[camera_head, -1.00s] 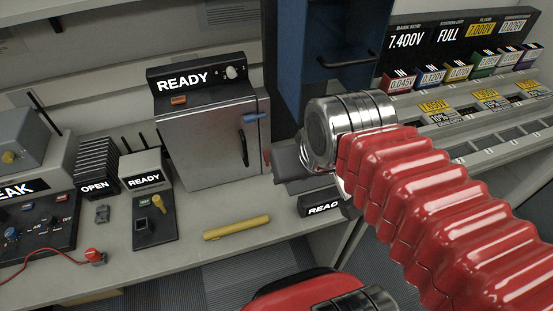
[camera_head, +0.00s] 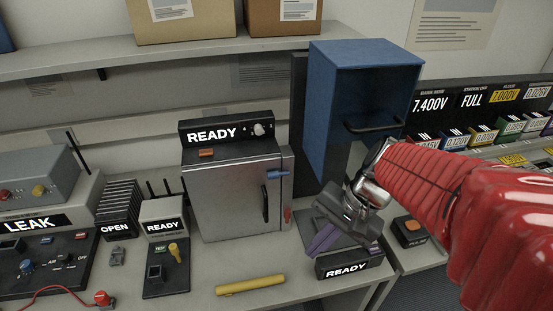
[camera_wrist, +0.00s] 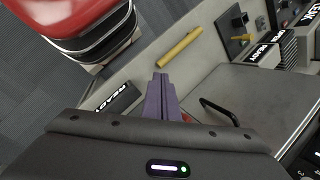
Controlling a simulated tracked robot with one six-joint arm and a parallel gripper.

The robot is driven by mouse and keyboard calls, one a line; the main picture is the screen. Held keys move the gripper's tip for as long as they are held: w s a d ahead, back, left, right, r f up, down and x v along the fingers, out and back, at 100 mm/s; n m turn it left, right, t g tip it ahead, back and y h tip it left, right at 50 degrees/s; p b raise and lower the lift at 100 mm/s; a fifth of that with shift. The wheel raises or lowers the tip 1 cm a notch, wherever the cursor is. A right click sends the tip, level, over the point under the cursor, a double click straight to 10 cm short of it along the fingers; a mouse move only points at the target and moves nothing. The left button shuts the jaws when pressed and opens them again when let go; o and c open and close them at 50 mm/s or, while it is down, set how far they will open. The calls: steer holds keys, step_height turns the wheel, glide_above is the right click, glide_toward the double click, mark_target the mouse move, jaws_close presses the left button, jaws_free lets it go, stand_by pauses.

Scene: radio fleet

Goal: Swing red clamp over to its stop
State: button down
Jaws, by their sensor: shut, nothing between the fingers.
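The red clamp (camera_head: 288,215) is a small red lever low on the right edge of the grey metal cabinet (camera_head: 232,195), below a blue lever (camera_head: 278,174). My gripper (camera_head: 314,250) has purple fingers, shut and empty, to the right of and below the red clamp in the head view. They seem apart from it. In the wrist view my gripper (camera_wrist: 160,76) points past the cabinet's black handle (camera_wrist: 219,110). A bit of red (camera_wrist: 187,118) shows just right of the fingers, mostly hidden by my gripper body. The clamp's stop cannot be made out.
A blue open box (camera_head: 365,100) hangs above my gripper. A READY sign block (camera_head: 348,267) stands under the fingers. A yellow rod (camera_head: 250,285) lies on the bench front. A READY panel (camera_head: 226,132) tops the cabinet.

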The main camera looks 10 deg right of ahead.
steer(key=w+d+f+m+t+y, duration=0.3)
steer(key=w+d+m, duration=0.1)
steer(key=d+m, duration=0.3)
steer(key=w+d+f+m+t+y, duration=0.4)
steer(key=d+m, duration=0.2)
steer(key=m, duration=0.3)
steer(key=shift+w+d+y, duration=0.2)
steer(key=shift+d+y, duration=0.1)
steer(key=shift+d, duration=0.05)
steer(key=shift+a+f, duration=0.1)
glide_toward(290, 217)
steer(key=x, duration=0.4)
steer(key=shift+w+a+f, duration=0.1)
steer(key=shift+w+a, duration=0.1)
steer(key=shift+a, duration=0.05)
steer(key=shift+w+a, duration=0.4)
steer(key=shift+a, duration=0.15)
